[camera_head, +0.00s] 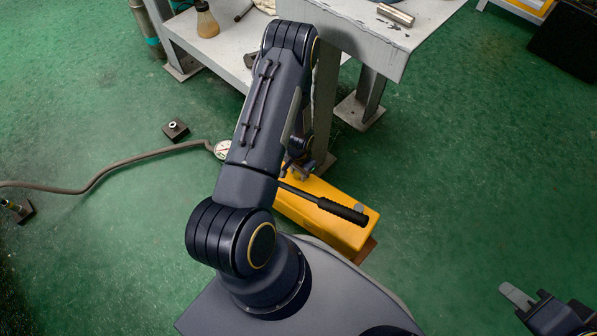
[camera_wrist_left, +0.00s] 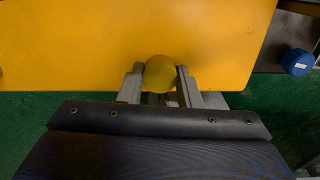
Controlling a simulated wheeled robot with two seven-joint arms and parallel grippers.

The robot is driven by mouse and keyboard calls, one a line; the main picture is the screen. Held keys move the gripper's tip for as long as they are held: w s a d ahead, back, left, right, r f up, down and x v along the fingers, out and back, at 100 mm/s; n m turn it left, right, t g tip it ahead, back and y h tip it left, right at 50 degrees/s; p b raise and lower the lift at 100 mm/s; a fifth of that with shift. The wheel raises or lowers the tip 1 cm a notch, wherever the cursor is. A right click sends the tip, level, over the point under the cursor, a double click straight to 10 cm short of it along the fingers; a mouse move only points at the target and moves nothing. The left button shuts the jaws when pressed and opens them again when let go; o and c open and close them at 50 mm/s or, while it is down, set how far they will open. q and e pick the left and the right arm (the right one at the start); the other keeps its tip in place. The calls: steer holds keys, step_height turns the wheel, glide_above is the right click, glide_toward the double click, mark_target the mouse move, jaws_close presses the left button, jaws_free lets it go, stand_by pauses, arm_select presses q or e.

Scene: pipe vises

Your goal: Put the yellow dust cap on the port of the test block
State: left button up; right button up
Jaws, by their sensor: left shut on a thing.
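The yellow dust cap (camera_wrist_left: 160,73) shows as a round yellow piece in the left wrist view. My left gripper (camera_wrist_left: 160,80) is shut on it, with one finger on each side. In the head view my left arm hides most of that gripper, and the cap cannot be made out there. A small dark block (camera_head: 175,130) with a bright ring on top sits on the green floor left of my arm. It looks like the test block with its port. My right gripper (camera_head: 545,300) is at the lower right, partly cut off, and its opening is unclear.
A yellow box (camera_head: 345,225) with a black-handled lever lies beside my arm. A hose (camera_head: 105,172) runs left across the floor from a round gauge (camera_head: 222,149). A grey workbench (camera_head: 400,40) stands above. A broad yellow surface (camera_wrist_left: 60,40) fills the left wrist view's upper part, near a blue object (camera_wrist_left: 297,62).

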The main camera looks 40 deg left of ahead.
arm_select(q)
steer(key=o, duration=1)
steer(key=shift+f, duration=0.1)
steer(key=shift+c, duration=0.2)
